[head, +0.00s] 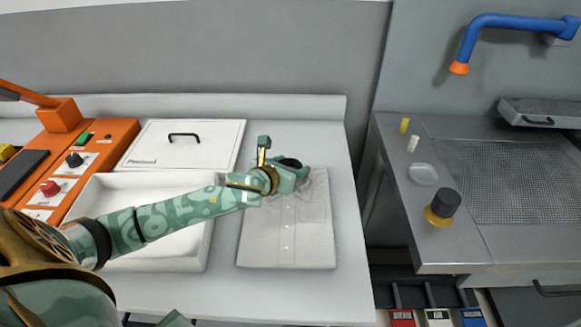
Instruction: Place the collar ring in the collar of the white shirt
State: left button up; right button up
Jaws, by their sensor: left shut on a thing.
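The white shirt (287,235) lies folded on the white table, its button front facing up and its collar end toward the back. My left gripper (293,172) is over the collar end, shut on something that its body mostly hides. A dark rounded piece shows at the gripper, but I cannot tell whether it is the collar ring. The collar itself is hidden behind the gripper. My right gripper is not in view.
A white box (141,268) and a white lid with a black handle (184,145) lie left of the shirt, beside an orange control panel (102,150). A metal counter (440,250) with small items stands right, across a gap. The table's front is clear.

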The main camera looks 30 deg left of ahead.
pick_arm(q)
jog(key=shift+s+f, duration=0.15)
jog(key=shift+f, duration=0.5)
jog(key=o, duration=0.9)
jog(key=shift+d+f, duration=0.1)
jog(key=shift+s+f, duration=0.1)
jog(key=shift+f, duration=0.05)
jog(key=shift+o, duration=0.2)
jog(key=p+v, duration=0.1)
jog(key=v, duration=0.2)
jog(key=r+p+v, duration=0.1)
jog(key=v, duration=0.3)
jog(key=p+v, duration=0.1)
jog(key=v, duration=0.3)
jog(key=shift+w+r+p, duration=0.3)
jog(key=shift+r, duration=0.05)
jog(key=shift+s+r, duration=0.25)
jog(key=shift+s, duration=0.3)
